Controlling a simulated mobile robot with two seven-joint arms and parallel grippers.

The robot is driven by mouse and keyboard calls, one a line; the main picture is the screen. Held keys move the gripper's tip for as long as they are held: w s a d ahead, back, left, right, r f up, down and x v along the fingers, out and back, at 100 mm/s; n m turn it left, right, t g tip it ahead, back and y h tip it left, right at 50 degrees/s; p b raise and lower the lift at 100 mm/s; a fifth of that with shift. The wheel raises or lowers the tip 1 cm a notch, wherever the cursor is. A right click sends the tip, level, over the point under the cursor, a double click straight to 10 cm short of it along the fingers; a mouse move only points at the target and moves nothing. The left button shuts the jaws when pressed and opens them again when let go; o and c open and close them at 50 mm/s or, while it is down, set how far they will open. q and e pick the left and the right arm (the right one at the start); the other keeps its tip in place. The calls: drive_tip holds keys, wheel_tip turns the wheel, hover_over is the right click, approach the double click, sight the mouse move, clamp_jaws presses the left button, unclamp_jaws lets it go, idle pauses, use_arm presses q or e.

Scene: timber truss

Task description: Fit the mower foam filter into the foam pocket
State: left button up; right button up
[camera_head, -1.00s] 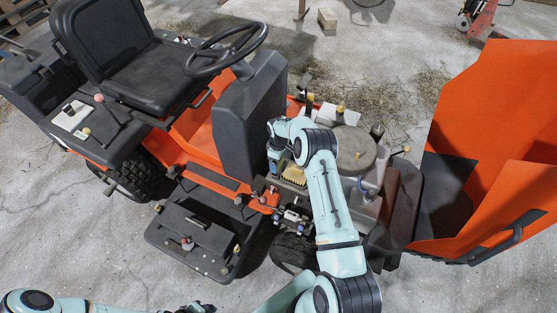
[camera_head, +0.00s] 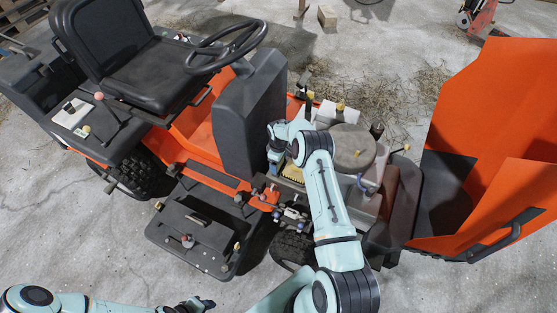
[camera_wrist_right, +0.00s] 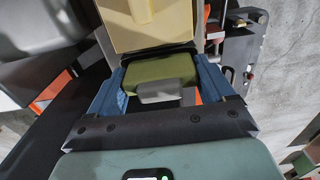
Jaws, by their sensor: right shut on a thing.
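My right gripper (camera_head: 275,160) is over the mower's open engine bay, partly hidden by its own arm in the head view. In the right wrist view, its blue fingers (camera_wrist_right: 160,70) are shut on an olive-green block, which looks like the foam filter (camera_wrist_right: 160,75). A cream box-shaped part (camera_wrist_right: 150,22) lies just beyond the block. A yellowish part (camera_head: 292,173) shows beside the gripper in the head view. I cannot make out the foam pocket or whether the block touches it. My left gripper (camera_head: 197,304) is at the bottom edge, too small to read.
The orange mower's raised hood (camera_head: 490,140) stands open at right. The steering wheel (camera_head: 226,46) and dark dash column (camera_head: 250,120) are close to the right gripper's left side. A round engine cover (camera_head: 345,145) is to its right.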

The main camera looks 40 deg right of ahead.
drive_tip(key=shift+r, duration=0.1)
drive_tip(key=shift+r, duration=1)
idle(0.3)
use_arm(q)
drive_tip(key=shift+w+r, duration=0.1)
drive_tip(key=shift+w, duration=0.05)
use_arm(e)
drive_tip(key=shift+f, duration=0.2)
idle(0.7)
use_arm(q)
drive_tip(key=shift+w+r, duration=0.1)
drive_tip(key=shift+w, duration=0.05)
use_arm(e)
drive_tip(key=shift+f, duration=0.5)
drive_tip(key=shift+f, duration=0.15)
drive_tip(key=shift+f, duration=0.25)
drive_tip(key=o, duration=1)
drive_tip(key=shift+c, duration=0.2)
use_arm(q)
drive_tip(key=shift+w+r, duration=0.1)
use_arm(e)
drive_tip(key=shift+f, duration=0.1)
